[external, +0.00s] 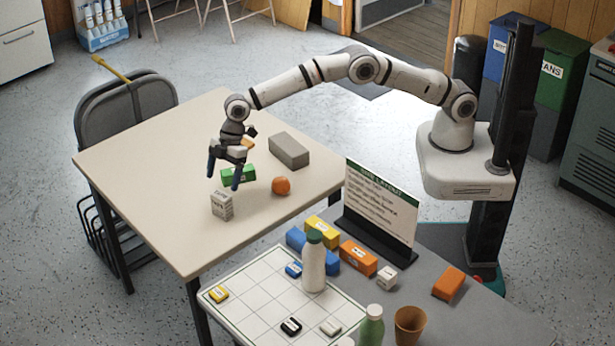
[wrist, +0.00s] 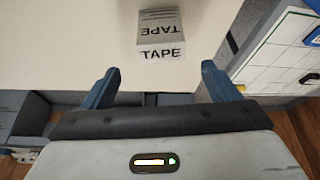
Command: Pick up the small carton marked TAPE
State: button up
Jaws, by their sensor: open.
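The small carton marked TAPE (external: 222,205) is pale grey and stands upright on the beige table (external: 150,170), near its front left edge in the external view. In the wrist view the TAPE carton (wrist: 160,38) is at the top centre, its dark lettering readable on the front face. My gripper (external: 224,180) is open and empty above the table, close to the carton. In the wrist view its two blue fingertips (wrist: 158,80) are spread apart, and the carton lies ahead of them, between their lines and apart from both.
A green box (external: 238,174), an orange ball-like thing (external: 281,186) and a grey block (external: 289,150) lie near my gripper on the beige table. A second table holds a white gridded board (external: 262,310), a white bottle (external: 314,265), coloured boxes and a standing sign (external: 380,208). The table's left side is clear.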

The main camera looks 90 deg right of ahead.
aim_at(221, 194)
jog(key=x, duration=0.4)
jog(key=p+x, duration=0.1)
jog(key=x, duration=0.2)
jog(key=shift+s+d+f, duration=0.1)
jog(key=shift+s+d, duration=0.1)
jog(key=shift+s, duration=0.15)
jog(key=shift+c, duration=0.3)
jog(key=c, duration=1)
